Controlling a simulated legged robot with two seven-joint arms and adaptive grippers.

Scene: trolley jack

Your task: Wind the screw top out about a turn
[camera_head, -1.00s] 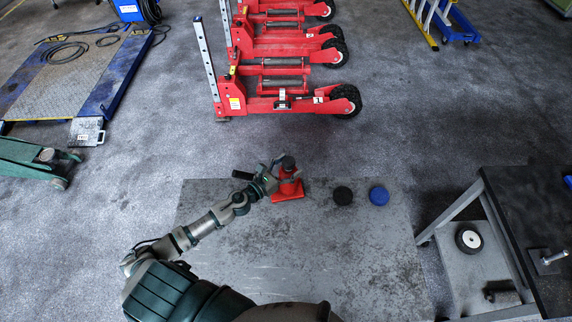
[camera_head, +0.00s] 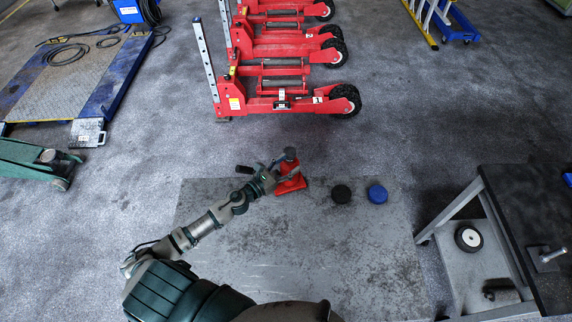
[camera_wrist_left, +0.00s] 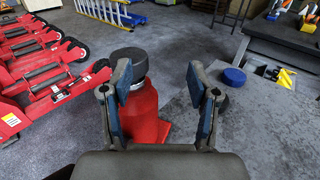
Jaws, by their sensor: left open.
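A red bottle jack (camera_head: 291,184) stands near the back edge of the grey floor plate, with a dark grey round screw top. In the left wrist view the screw top (camera_wrist_left: 128,62) sits above the red body (camera_wrist_left: 145,115). My left gripper (camera_head: 281,165) is at the jack's upper part. In the wrist view its two blue-padded fingers (camera_wrist_left: 161,85) are spread apart. The left finger overlaps the jack and partly hides the top; the right finger stands clear of it. Whether a finger touches the jack cannot be told. My right gripper is not seen.
A black disc (camera_head: 341,194) and a blue disc (camera_head: 377,194) lie on the plate (camera_head: 330,250) right of the jack. A dark-topped trolley bench (camera_head: 525,215) stands at the right. Red wheeled jacks (camera_head: 290,104) stand behind. A green trolley jack (camera_head: 35,160) is at the left.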

